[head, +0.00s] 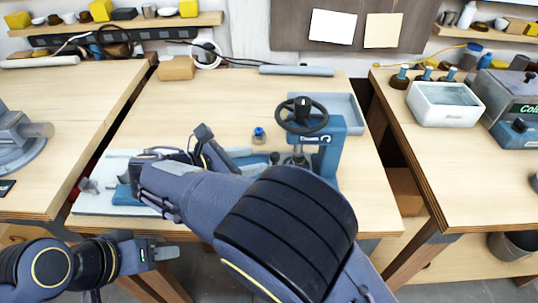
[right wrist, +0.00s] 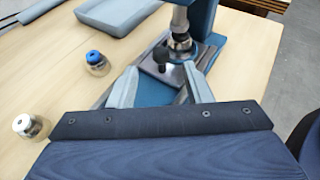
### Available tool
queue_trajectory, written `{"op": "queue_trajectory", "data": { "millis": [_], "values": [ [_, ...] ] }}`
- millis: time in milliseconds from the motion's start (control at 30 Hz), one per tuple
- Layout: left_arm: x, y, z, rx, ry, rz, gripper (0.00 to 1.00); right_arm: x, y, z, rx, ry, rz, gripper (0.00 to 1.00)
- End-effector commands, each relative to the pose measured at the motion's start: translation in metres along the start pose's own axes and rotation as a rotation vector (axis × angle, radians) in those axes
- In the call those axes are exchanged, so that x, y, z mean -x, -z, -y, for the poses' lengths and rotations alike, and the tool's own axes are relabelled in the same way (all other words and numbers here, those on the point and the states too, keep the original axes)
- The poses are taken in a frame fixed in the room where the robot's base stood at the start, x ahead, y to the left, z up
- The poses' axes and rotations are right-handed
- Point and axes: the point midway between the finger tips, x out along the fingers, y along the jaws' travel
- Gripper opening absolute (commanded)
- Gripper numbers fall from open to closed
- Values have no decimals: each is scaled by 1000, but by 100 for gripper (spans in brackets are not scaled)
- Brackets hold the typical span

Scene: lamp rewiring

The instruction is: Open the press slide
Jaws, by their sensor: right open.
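The press (head: 328,150) stands at the right of the middle table, with a black handwheel (head: 303,116) on top and a blue body. In the right wrist view its metal ram (right wrist: 180,38) comes down over a dark plate with a small black knob (right wrist: 163,56), which looks like the slide. My right gripper (right wrist: 160,88) is open, its two grey fingers apart and pointing at the plate and knob. Nothing shows held between them. My right arm hides part of the press base in the head view. My left gripper (head: 163,252) is low at the left, in front of the table edge, its jaws unclear.
A blue-capped jar (head: 259,135) stands left of the press; a white-capped jar (right wrist: 28,126) shows in the right wrist view. A grey tray (head: 350,105) lies behind the press. A pale board (head: 90,203) lies at the front left. The table's back middle is clear.

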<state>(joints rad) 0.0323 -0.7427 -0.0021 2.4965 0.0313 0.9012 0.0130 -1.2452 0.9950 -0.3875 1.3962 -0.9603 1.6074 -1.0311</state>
Motion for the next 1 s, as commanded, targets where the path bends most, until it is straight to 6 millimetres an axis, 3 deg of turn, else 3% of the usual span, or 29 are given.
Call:
{"op": "queue_trajectory", "data": {
  "millis": [333, 733, 1000],
  "values": [
    [-2, -1, 1, 0, 0, 0, 40, -53, 0, 1, -1, 3, -2, 45],
    [-2, -1, 1, 0, 0, 0, 40, -62, 0, 1, -1, 1, -3, 45],
    [-2, -1, 1, 0, 0, 0, 40, -62, 0, 1, -1, 1, -3, 10]
  ]
}}
